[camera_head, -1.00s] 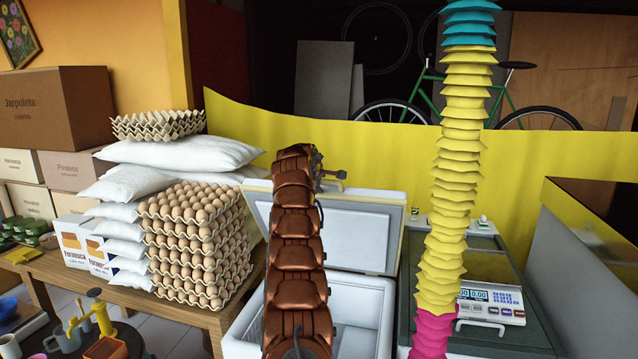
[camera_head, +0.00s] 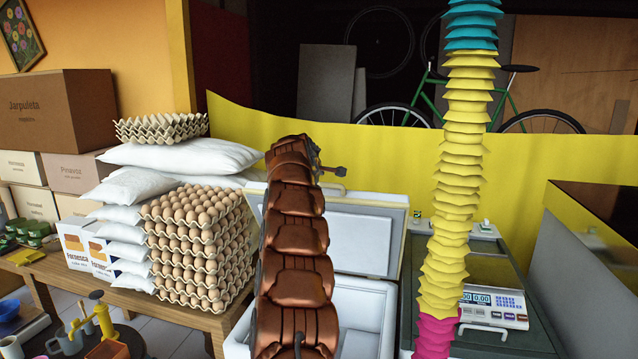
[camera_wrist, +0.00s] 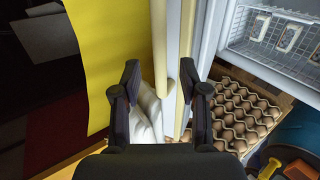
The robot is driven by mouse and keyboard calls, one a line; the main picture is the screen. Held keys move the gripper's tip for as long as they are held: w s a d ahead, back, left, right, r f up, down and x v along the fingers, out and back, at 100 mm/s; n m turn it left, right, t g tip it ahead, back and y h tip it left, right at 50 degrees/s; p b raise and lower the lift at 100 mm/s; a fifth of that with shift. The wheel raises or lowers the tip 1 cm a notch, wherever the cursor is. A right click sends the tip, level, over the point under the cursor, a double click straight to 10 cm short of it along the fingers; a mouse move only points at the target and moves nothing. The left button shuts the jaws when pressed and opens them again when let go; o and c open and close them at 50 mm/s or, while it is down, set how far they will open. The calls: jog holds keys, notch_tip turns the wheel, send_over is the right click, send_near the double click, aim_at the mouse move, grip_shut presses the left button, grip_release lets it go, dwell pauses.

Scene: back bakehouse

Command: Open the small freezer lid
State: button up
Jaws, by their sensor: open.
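The small freezer (camera_head: 362,315) is white and stands in the middle of the head view. Its lid (camera_head: 372,240) stands raised and tilted back behind the opening, so the freezer is open. In the wrist view the lid (camera_wrist: 172,65) shows nearly edge-on, with cream edges, and the open freezer's inside (camera_wrist: 240,45) is to its right. My gripper (camera_head: 328,172) is beyond the arm at the lid's upper edge, partly hidden in the head view. In the wrist view my gripper (camera_wrist: 160,85) is open, its fingers apart with the lid's edge between them; contact is unclear.
Stacked egg trays (camera_head: 200,245) and white sacks (camera_head: 185,155) stand close left on a wooden table (camera_head: 190,318). A yellow partition (camera_head: 370,150) stands behind the lid.

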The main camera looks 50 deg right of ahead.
jog(key=v, duration=0.6)
jog(key=shift+c, duration=0.4)
